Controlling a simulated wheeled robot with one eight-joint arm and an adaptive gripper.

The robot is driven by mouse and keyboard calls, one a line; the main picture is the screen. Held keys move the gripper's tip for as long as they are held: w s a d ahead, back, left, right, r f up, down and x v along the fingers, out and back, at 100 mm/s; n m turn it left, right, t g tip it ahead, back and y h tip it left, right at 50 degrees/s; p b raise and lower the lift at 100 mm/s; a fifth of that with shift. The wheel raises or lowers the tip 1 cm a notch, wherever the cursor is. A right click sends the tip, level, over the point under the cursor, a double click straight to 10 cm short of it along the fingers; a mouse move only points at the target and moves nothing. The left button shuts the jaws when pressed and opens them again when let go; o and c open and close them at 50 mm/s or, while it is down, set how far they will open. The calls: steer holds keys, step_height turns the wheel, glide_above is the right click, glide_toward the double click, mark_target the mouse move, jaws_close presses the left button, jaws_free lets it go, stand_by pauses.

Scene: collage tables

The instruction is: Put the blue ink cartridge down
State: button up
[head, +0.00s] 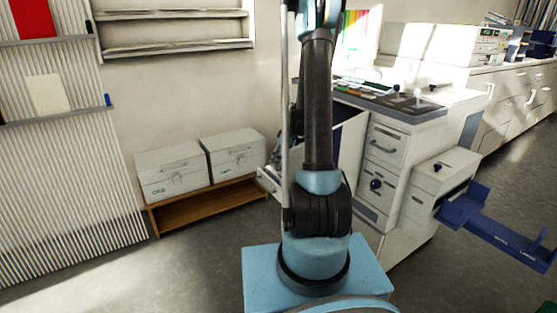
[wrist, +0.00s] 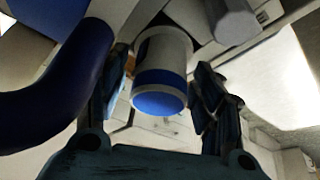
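The blue ink cartridge (wrist: 160,100) shows in the wrist view as a pale cylinder with a blue band and blue end face. It sits between the two fingers of my gripper (wrist: 162,85), with a finger close along each side, and looks held. Its far end is in front of pale surfaces, and I cannot tell whether it touches them. In the head view my arm rises out of the top of the picture, so the gripper and cartridge are not visible there.
A white printing cabinet (head: 388,180) with drawers and a blue tray (head: 490,222) stands at right. Two white boxes (head: 172,173) (head: 234,154) stand on a low wooden shelf (head: 205,204). A dark blue curved shape (wrist: 60,95) and a grey knob (wrist: 232,22) are near the gripper.

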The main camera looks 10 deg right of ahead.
steer(key=shift+r, duration=0.1)
steer(key=v, duration=1.2)
steer(key=shift+a, duration=0.1)
stand_by(0.4)
